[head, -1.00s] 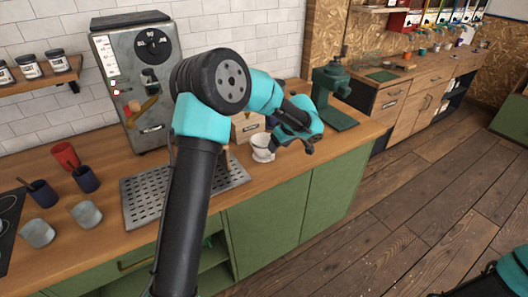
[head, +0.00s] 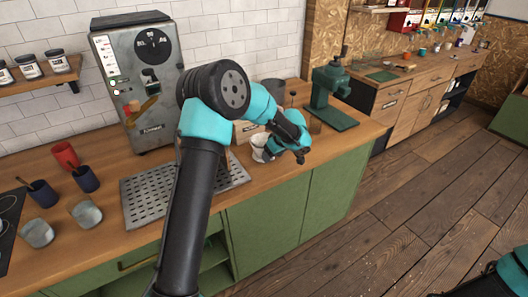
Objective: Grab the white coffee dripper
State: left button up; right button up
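The white coffee dripper (head: 258,143) stands on the wooden counter right of the metal drip tray. It is partly hidden by my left gripper (head: 278,154), which is at its right side. The gripper's fingers are small and dark here, and I cannot tell whether they touch the dripper or how far apart they are. My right gripper is out of view; only a teal and black piece of my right arm shows at the bottom right corner.
A green grinder (head: 332,95) stands behind and right of the dripper. The perforated drip tray (head: 140,198) and steel roasting machine (head: 142,85) are to the left. A red cup (head: 65,155), dark cups and grey cups (head: 87,214) stand at the far left.

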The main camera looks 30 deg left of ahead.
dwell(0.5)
pick_arm(q)
jog(key=shift+f, duration=0.1)
grip_shut()
dwell(0.4)
